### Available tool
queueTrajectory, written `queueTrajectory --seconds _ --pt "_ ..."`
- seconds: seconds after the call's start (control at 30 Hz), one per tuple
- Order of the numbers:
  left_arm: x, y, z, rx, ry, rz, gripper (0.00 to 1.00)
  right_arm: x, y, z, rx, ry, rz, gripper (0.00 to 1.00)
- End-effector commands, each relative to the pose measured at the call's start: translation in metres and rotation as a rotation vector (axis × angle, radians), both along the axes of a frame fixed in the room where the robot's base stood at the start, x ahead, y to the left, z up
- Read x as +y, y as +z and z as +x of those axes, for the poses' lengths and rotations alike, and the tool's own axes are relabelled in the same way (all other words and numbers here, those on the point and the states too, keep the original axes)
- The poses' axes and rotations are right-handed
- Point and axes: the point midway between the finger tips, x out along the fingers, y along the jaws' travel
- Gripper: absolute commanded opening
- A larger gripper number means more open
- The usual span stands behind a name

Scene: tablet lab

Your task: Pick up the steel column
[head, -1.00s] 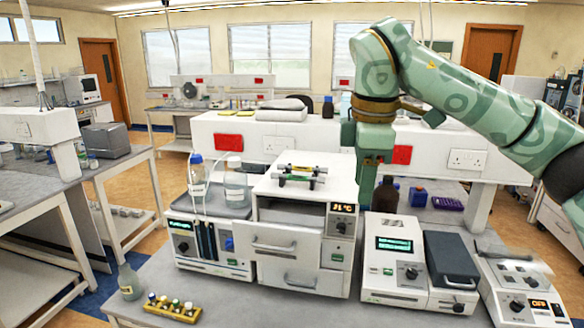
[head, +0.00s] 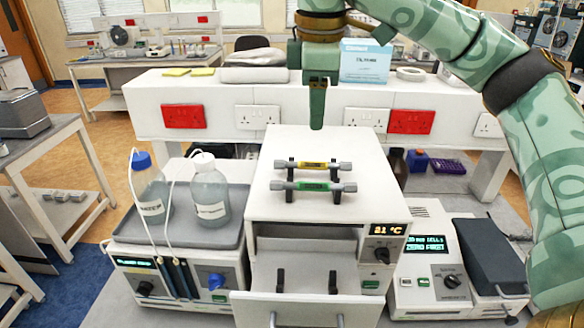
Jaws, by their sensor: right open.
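Two steel columns lie crosswise on a rack on top of the white oven (head: 262,215). The rear column (head: 312,165) has a yellow band, and the front column (head: 312,187) has a green band. Both have grey metal ends. I cannot tell which one the task means. My right gripper (head: 317,112) points down behind and above the columns, apart from both. It is open and empty, seen edge-on so its fingers overlap. My left gripper is out of view.
The oven's drawer (head: 305,277) stands open at the front, with dark upright holders inside. Bottles (head: 209,195) stand on the pump unit at left. A meter (head: 428,262) stands at right. The white shelf with sockets (head: 285,88) runs behind.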

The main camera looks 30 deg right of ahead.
Motion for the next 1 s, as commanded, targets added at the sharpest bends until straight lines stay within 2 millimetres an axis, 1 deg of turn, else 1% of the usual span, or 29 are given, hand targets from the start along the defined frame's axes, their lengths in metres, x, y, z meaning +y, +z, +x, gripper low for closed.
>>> queueTrajectory --seconds 0.07,0.13,0.3,0.4,0.5,0.63,0.7,0.77,0.9,1.0 --pt "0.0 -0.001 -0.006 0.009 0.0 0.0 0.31 -0.001 -0.008 0.0 0.003 0.0 -0.001 0.42" --pt "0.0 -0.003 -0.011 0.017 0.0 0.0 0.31 -0.002 -0.022 0.002 0.005 0.001 0.0 0.42" --pt "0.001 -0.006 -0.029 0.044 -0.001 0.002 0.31 -0.006 -0.066 0.012 0.01 0.0 0.0 0.42" --pt "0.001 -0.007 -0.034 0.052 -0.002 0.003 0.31 -0.007 -0.088 0.015 0.01 0.001 0.001 0.42" --pt "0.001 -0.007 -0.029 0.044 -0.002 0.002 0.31 -0.008 -0.102 0.017 0.006 0.001 0.0 0.42" --pt "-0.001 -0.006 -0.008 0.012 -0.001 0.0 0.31 -0.009 -0.112 0.018 0.004 0.0 0.0 0.42" --pt "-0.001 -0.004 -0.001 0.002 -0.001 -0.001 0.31 -0.011 -0.118 0.018 0.007 -0.001 0.0 0.42" --pt "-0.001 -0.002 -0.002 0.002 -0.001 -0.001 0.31 -0.012 -0.127 0.018 0.009 -0.001 0.001 0.42" --pt "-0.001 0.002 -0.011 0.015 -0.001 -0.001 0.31 -0.015 -0.15 0.02 0.008 0.0 0.0 0.42" --pt "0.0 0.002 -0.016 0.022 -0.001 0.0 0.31 -0.016 -0.16 0.022 0.006 0.001 0.0 0.42"
